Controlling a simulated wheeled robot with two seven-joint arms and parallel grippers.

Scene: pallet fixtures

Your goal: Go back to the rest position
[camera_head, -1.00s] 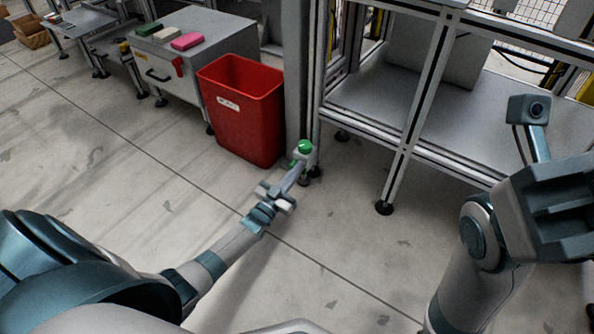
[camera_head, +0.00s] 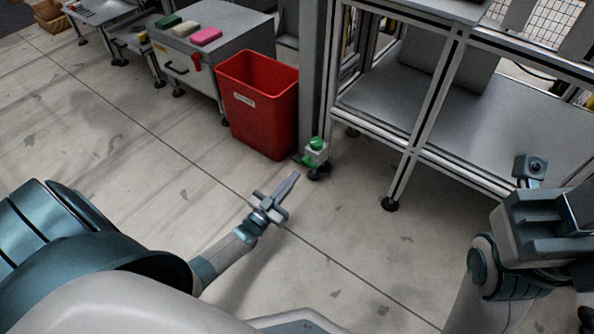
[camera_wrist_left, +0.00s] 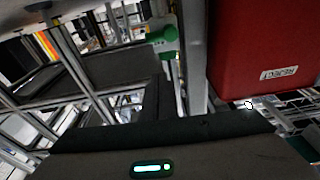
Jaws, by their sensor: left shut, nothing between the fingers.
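My left gripper (camera_head: 288,186) is shut and empty. It hangs over the bare floor in the head view, apart from the bin and the frame. My right arm comes in at the right edge of the head view, with a camera-like block (camera_head: 530,166) at its upper end. My right gripper's fingers cannot be made out there. In the left wrist view, the dark gripper body (camera_wrist_left: 150,140) fills the bottom, with a lit green-white strip on it.
A red bin (camera_head: 262,115), labelled REJECT in the left wrist view (camera_wrist_left: 262,40), stands beside a post. A green button box (camera_head: 317,150) sits at the post. A metal frame table (camera_head: 490,120) is at right. A grey cabinet (camera_head: 215,50) is behind. Floor in front is clear.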

